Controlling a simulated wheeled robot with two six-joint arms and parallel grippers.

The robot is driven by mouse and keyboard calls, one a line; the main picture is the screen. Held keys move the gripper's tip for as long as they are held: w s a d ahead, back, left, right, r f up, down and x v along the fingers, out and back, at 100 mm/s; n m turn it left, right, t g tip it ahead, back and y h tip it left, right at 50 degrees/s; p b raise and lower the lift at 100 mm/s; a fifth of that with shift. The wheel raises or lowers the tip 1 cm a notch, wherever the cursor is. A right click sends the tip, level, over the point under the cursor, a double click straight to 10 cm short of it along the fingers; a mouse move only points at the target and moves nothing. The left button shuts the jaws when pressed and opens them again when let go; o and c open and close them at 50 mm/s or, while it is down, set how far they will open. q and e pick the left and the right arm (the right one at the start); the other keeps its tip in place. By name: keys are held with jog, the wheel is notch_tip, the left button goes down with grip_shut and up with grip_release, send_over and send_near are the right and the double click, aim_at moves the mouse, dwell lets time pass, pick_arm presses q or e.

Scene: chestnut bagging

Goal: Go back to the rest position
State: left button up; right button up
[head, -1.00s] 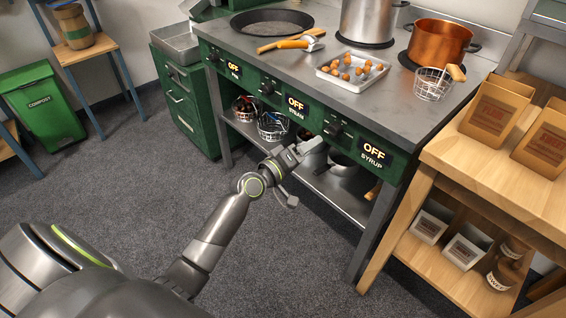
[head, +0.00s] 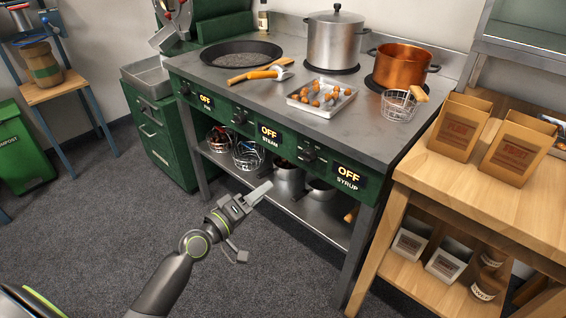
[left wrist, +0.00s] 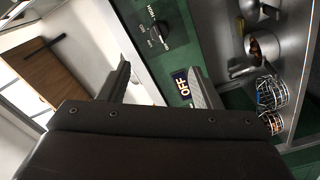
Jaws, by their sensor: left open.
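My left gripper (head: 254,196) is open and empty in the head view. It hangs in front of the green stove counter, below the knob panel and near the lower shelf. In the left wrist view the two fingers (left wrist: 160,85) stand apart with nothing between them, and the counter's green front shows beyond them. My right gripper is in neither view.
The stove counter (head: 270,98) carries a pan (head: 241,53), a steel pot (head: 335,40), a copper pot (head: 402,66) and a tray (head: 322,108) of chestnuts. A wooden table (head: 440,171) with paper bags stands at right. The carpet (head: 90,235) at left is clear.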

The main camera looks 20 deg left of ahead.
pick_arm(q)
jog(key=s+a+f+m+g+y, duration=0.1)
jog(key=s+f+g+y, duration=0.15)
jog(key=f, duration=0.75)
jog(key=s+a+f+m+g+y, duration=0.1)
jog(key=s+a+f+g, duration=0.15)
jog(key=f, duration=0.65)
jog(key=s+f+m+g+y, duration=0.25)
jog(key=s+f+g, duration=0.35)
jog(key=s+f, duration=1.2)
jog(key=s+f+m+g+y, duration=0.15)
jog(key=s+f+g, duration=0.5)
jog(key=s, duration=0.65)
jog(key=s+a+r+m+t+p, duration=0.1)
jog(key=s+r+p, duration=0.3)
jog(key=s+p, duration=0.5)
jog(key=p, duration=0.5)
jog(key=shift+r+m+t, duration=0.3)
jog(key=shift+t, duration=0.05)
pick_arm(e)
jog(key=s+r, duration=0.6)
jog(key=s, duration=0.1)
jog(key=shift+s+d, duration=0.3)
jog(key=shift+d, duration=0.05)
